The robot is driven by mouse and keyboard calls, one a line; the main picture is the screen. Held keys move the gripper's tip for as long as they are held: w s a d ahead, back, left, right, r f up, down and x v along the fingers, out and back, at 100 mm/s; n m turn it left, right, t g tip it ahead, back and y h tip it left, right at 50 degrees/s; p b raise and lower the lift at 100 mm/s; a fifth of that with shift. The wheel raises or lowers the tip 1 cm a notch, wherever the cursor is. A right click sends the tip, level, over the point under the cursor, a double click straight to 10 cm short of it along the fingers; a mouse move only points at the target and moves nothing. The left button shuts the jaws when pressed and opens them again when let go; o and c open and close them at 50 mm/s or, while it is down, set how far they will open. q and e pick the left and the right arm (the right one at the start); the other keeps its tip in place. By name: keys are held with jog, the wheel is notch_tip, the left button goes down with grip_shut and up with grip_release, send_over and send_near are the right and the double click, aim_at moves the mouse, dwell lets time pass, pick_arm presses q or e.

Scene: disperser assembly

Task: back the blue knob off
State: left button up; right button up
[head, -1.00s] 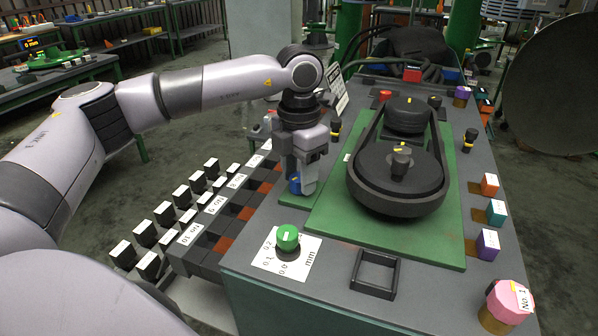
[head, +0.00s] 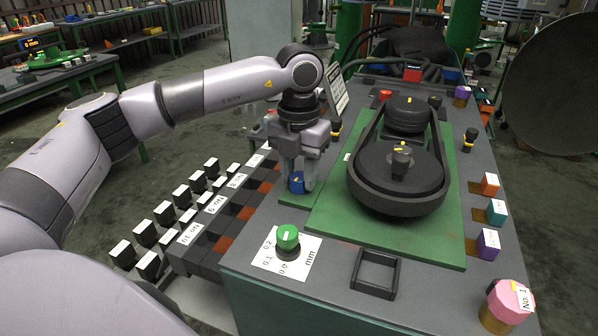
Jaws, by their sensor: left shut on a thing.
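My right gripper is not in view.
A green knob (head: 287,237) stands on a white dial card just in front. The belt and pulley assembly (head: 400,175) is to the right on the green plate (head: 330,222). An empty black square frame (head: 375,273) lies in front. Slots with numbered labels (head: 215,204) line the left side.

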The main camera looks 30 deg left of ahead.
pick_arm(q)
jog(key=n, duration=0.3)
jog(key=shift+n, duration=0.4)
jog(key=n, duration=0.4)
jog(key=shift+r+n+p, duration=0.1)
jog(key=shift+n+p, duration=0.2)
jog(key=shift+p, duration=0.05)
jog(key=n, duration=0.4)
jog(key=shift+p, duration=0.4)
jog(key=shift+n+p, duration=0.4)
jog(key=shift+n, duration=1.8)
jog(key=o, duration=1)
jog(key=shift+o, duration=0.2)
